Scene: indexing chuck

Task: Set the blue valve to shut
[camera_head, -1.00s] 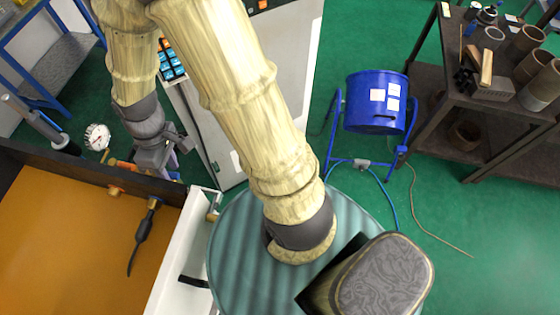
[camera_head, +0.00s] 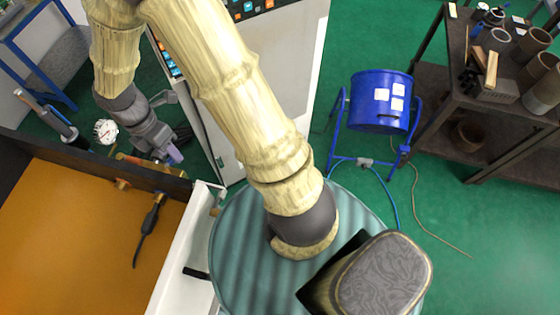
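My gripper (camera_head: 166,152) is at the left, past the dark wall of the orange-floored bay, near a brass-coloured pipe (camera_head: 138,162) and a round white gauge (camera_head: 105,132). It is small and seen partly from behind, so its finger opening is unclear. A small lavender piece (camera_head: 175,154) shows at its tip; I cannot tell whether it is a fingertip or part of a valve. No blue valve can be made out clearly; the gripper and wall may hide it.
A grey cabinet (camera_head: 270,80) stands behind my arm. A blue drum (camera_head: 381,100) and a dark shelf (camera_head: 450,90) stand right, with green floor between.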

